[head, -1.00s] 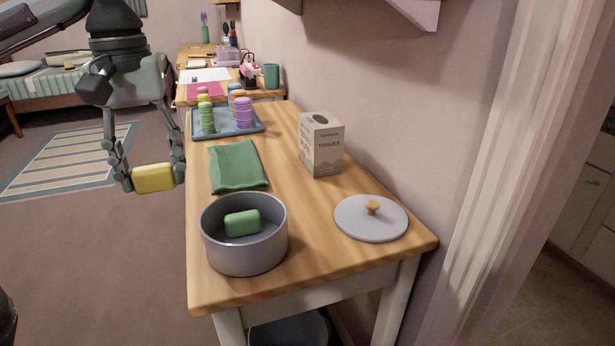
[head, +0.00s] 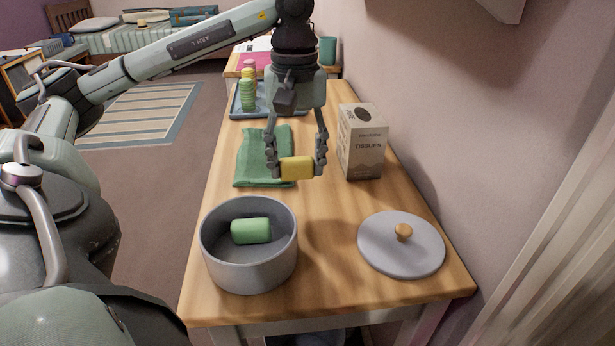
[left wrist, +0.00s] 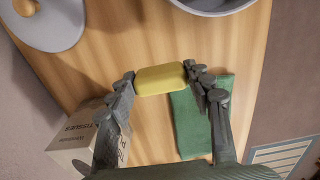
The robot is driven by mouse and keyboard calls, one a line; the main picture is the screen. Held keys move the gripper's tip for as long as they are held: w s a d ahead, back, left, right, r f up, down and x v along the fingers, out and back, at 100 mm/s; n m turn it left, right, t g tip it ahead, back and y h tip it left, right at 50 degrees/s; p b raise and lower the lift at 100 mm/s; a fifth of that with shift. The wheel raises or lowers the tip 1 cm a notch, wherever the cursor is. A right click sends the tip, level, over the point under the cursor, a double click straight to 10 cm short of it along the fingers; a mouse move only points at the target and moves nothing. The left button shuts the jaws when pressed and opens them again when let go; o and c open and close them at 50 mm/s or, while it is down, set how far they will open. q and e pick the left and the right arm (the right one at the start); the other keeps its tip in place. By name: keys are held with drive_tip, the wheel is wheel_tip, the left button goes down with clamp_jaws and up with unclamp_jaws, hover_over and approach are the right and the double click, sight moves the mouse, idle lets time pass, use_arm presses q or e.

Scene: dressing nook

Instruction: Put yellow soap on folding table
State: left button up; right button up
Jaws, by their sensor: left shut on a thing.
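My left gripper (head: 297,168) is shut on the yellow soap (head: 297,167), with a finger at each end of the bar. It holds the soap over the wooden folding table (head: 330,222), between the green cloth and the tissue box. In the left wrist view the soap (left wrist: 160,79) sits between the fingertips with bare wood beyond it. I cannot tell how far the soap is above the tabletop. My right gripper is not in view.
A grey pot (head: 250,262) holding a green soap (head: 251,231) stands at the front left. Its lid (head: 401,247) lies at the right. A green cloth (head: 255,160), a tissue box (head: 362,145) and a tray (head: 236,107) are farther back. Bare wood shows in the middle.

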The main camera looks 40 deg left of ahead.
sight(307, 178)
use_arm(q)
drive_tip(key=shift+w+d+f, duration=0.5)
drive_tip(key=shift+w, duration=0.2)
drive_tip(key=shift+f, duration=2)
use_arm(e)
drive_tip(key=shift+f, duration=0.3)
use_arm(q)
drive_tip(key=shift+f, duration=0.15)
drive_tip(key=o, duration=1.1)
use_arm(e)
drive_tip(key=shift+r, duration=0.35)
